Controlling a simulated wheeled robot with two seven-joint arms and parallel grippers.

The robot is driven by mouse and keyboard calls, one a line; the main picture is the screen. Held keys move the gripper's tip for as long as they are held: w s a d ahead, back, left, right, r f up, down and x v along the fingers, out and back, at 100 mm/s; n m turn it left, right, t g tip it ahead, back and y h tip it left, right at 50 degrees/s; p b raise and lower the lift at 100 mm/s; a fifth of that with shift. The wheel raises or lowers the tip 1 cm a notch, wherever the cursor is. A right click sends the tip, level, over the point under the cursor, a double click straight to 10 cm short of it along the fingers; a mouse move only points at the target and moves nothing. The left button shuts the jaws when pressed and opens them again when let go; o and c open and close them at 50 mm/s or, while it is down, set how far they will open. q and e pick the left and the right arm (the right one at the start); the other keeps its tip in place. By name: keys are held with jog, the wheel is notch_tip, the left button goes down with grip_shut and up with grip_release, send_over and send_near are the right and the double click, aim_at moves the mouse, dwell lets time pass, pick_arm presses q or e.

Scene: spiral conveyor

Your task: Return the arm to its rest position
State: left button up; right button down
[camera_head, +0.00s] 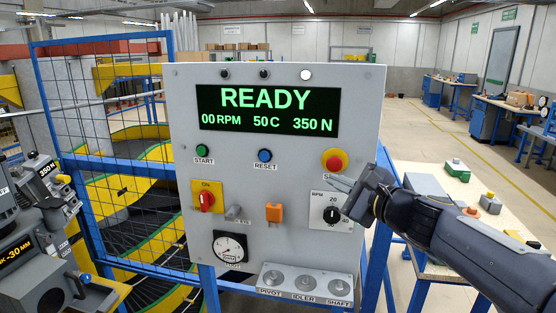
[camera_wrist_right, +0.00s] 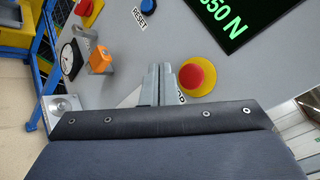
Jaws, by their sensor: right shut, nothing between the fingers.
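My right gripper (camera_head: 340,183) comes in from the right in front of the grey control panel (camera_head: 290,82). It is shut and empty, and its tips show just beside the red stop button (camera_head: 336,160) and above the RPM dial (camera_head: 331,214). In the right wrist view the closed fingers (camera_wrist_right: 158,84) are beside the red button on its yellow base (camera_wrist_right: 197,75). I cannot tell whether they touch the panel. The arm hides part of the dial plate and the stop label. My left gripper does not show.
The panel display (camera_head: 267,110) reads READY, 00 RPM, 50 C, 350 N. A green START button (camera_head: 202,150), blue RESET button (camera_head: 264,155), red switch (camera_head: 207,198) and orange lever (camera_head: 274,212) sit on the panel. Blue mesh fencing (camera_head: 105,100) stands left; a table (camera_head: 445,184) stands right.

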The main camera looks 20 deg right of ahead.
jog(key=s+a+f+n+g+y, duration=0.3)
jog(key=s+a+f+n+g, duration=0.4)
jog(key=s+a+f+n, duration=0.65)
jog(key=s+d+f+n+g+h, duration=0.2)
jog(key=s+f+n, duration=0.6)
jog(key=s, duration=0.5)
jog(key=shift+f+g+h, duration=0.7)
jog(key=shift+f+g, duration=0.2)
jog(key=shift+g, duration=0.1)
jog(key=shift+s, duration=0.1)
